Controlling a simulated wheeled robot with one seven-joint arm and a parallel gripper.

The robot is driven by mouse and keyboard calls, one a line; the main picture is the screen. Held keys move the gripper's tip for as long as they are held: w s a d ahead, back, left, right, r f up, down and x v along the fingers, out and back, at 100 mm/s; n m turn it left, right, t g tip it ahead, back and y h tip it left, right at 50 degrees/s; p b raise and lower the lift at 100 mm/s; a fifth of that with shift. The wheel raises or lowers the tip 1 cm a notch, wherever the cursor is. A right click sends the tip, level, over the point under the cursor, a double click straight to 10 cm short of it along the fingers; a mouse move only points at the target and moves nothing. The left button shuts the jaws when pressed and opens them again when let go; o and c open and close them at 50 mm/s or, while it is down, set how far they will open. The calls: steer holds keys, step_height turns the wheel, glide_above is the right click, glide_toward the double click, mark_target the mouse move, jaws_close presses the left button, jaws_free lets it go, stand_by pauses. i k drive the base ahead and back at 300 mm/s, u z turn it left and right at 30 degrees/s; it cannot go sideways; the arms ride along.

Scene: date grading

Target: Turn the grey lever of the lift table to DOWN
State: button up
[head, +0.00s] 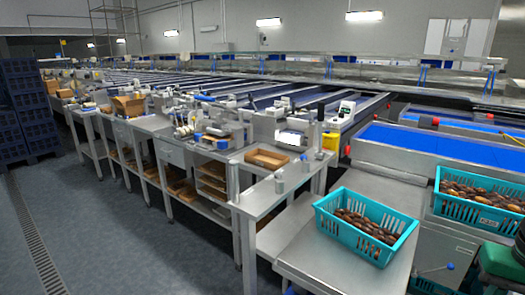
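A steel-topped table (303,262) stands at the lower right with a turquoise basket of dates (330,222) on it. I cannot tell whether this is the lift table. A thin metal rod with a blue end (434,270) sticks out on the steel front to the right of it. I cannot make out a grey lever or a DOWN mark for certain. My gripper is not in view.
A second turquoise basket of dates (478,212) stands at the right edge, by a blue conveyor belt (430,143). A green object (502,262) is at the lower right corner. Steel workbenches run across the middle. Blue crates (25,115) are stacked at left. The grey floor (130,245) is clear at lower left.

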mark_target(279, 183)
steer(key=u, duration=0.4)
steer(key=k, duration=1.1)
steer(key=u, duration=1.05)
steer(key=i, duration=1.2)
steer(key=z, duration=0.35)
